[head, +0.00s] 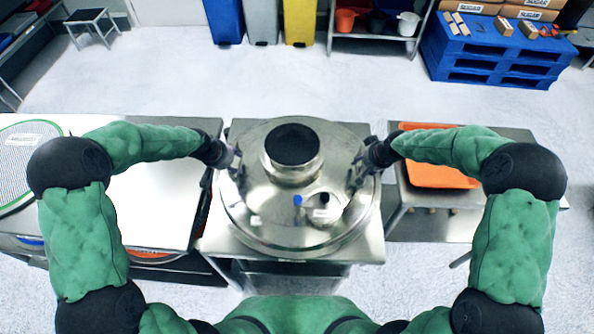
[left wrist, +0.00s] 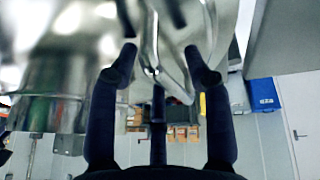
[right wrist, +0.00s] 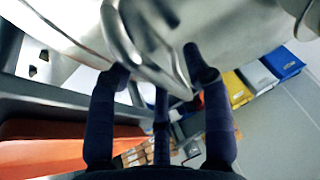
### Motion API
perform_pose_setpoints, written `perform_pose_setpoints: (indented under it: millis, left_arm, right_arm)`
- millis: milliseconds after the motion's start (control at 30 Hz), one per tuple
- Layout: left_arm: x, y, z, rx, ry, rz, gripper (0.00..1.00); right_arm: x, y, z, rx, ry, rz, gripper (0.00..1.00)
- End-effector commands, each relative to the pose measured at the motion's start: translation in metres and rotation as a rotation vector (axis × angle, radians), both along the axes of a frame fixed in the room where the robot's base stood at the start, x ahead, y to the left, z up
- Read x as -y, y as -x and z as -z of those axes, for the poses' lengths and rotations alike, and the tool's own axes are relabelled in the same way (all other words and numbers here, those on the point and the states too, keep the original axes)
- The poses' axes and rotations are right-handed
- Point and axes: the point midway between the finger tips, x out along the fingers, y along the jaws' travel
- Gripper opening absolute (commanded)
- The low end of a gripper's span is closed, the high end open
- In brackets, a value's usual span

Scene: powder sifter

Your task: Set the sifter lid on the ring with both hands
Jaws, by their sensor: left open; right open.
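The round steel sifter lid (head: 262,205), with a raised central collar around a dark opening, is above the sifter's steel stand in the head view. Whether it rests on the ring cannot be told; the ring is not clearly visible. My left gripper (head: 232,165) is open at the lid's left side. In the left wrist view, a metal handle (left wrist: 152,65) lies between the fingers (left wrist: 160,54). My right gripper (head: 358,175) is open at the lid's right side. In the right wrist view, a curved steel handle (right wrist: 118,40) passes between and in front of its fingers (right wrist: 155,62).
A steel table (head: 150,222) stands at the left with a green-rimmed round screen (head: 62,128). A table at the right holds an orange tray (head: 440,177). A blue pallet (head: 490,75) stands far back right. The floor behind the stand is clear.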

Motion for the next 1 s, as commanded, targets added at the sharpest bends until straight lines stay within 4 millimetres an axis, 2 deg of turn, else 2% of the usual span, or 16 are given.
perform_pose_setpoints:
  millis: [200,233,300,400,1000]
  left_arm:
    - [-0.0001,0.0001,0.0001,0.0,0.0,0.0,0.5]
    - [-0.0001,0.0001,0.0001,0.0,0.0,0.0,0.44]
    - [-0.0001,0.0001,0.0002,0.0,0.0,0.0,0.24]
    - [-0.0001,0.0002,0.0001,0.0,0.0,0.0,0.0]
    - [-0.0015,-0.0032,-0.0077,0.01,-0.001,-0.003,0.0]
  right_arm:
    - [0.0001,0.0,0.0001,0.0,0.0,0.0,0.5]
    - [0.0001,-0.0001,0.0,0.0,0.0,0.0,0.44]
    - [0.0001,0.0,0.0,0.0,0.0,0.0,0.24]
    - [0.0001,0.0,-0.0001,0.0,0.0,0.0,0.0]
    - [0.0015,-0.0035,-0.0081,0.012,0.002,0.002,0.0]
